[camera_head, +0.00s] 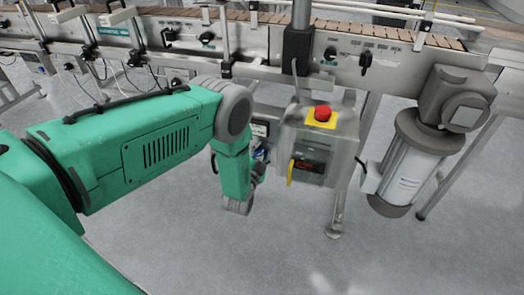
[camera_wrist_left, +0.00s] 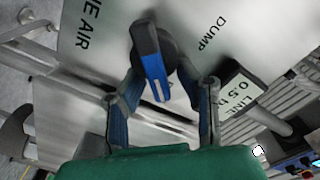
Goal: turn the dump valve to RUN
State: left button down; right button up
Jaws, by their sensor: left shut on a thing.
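The dump valve (camera_wrist_left: 151,62) shows in the left wrist view as a blue handle with a white stripe on a dark round hub. It sits on a pale panel (camera_wrist_left: 95,50) lettered "LINE AIR" and "DUMP". The handle runs from upper left to lower right, its striped end towards me. My left gripper (camera_wrist_left: 160,78) has its two blue-padded fingers reaching to either side of the handle and is shut on it. In the head view my green arm hides most of the gripper and the valve. My right gripper is in neither view.
A grey control box with a red stop button (camera_head: 323,114) and a yellow-handled switch (camera_head: 291,172) stands right of my forearm. A motor (camera_head: 405,165) hangs further right. The conveyor (camera_head: 345,55) runs behind.

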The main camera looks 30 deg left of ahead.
pick_arm(q)
jog(key=shift+s+f, duration=0.25)
jog(key=shift+f, duration=0.15)
jog(key=c, duration=1.2)
grip_release()
jog(key=shift+w+a, duration=0.1)
jog(key=shift+r, duration=0.1)
jog(key=shift+s, duration=0.25)
jog(key=v, duration=1.1)
jog(key=shift+s, duration=0.2)
